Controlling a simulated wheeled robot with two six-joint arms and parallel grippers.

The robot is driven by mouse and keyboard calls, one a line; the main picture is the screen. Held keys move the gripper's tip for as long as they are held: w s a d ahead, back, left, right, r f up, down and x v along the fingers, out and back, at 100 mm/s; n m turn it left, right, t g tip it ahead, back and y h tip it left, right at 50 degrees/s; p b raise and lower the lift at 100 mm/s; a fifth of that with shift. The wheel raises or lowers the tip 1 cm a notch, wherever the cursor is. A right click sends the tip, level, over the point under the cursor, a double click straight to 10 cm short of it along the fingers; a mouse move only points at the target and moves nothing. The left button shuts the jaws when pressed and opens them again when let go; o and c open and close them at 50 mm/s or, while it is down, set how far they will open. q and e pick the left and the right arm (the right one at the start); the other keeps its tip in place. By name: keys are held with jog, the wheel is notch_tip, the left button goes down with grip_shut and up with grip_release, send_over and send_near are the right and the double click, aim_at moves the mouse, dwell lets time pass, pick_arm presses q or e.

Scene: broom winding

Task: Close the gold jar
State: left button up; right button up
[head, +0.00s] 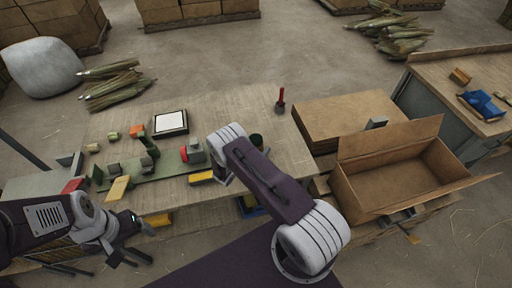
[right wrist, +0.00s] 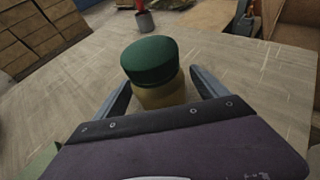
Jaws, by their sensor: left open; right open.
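The gold jar (right wrist: 160,97) stands upright on the table in the right wrist view, with a dark green lid (right wrist: 149,60) on its top. I cannot tell how tightly the lid sits. In the head view the green top (head: 257,141) shows just behind my right arm, which hides most of the jar. My right gripper (right wrist: 160,84) is open, with one finger on each side of the jar; contact is not clear. My left gripper (head: 140,244) is open and empty at the table's front left edge, away from the jar.
A red-handled tool in a grey cup (head: 281,103) stands behind the jar. A green fixture (head: 150,160), a red-and-grey device (head: 192,152), a framed white panel (head: 171,122) and small blocks crowd the table's left. An open cardboard box (head: 400,175) is at right.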

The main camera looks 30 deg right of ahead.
aim_at(256, 140)
jog(key=shift+a, duration=0.1)
jog(key=c, duration=1.8)
jog(key=shift+r, duration=0.1)
jog(key=shift+r, duration=0.5)
notch_tip(256, 140, up, 3)
jog(key=shift+r, duration=0.1)
jog(key=s+d+r, duration=0.1)
jog(key=s+r, duration=0.1)
jog(key=s, duration=0.1)
jog(key=s+d+r+b, duration=0.1)
jog(key=s+d+r, duration=0.1)
jog(key=s, duration=0.2)
jog(key=s+d+r, duration=0.1)
jog(key=s+r, duration=0.1)
jog(key=s, duration=0.2)
jog(key=shift+d+r, duration=0.2)
jog(key=shift+r, duration=0.15)
jog(key=o, duration=0.9)
grip_shut()
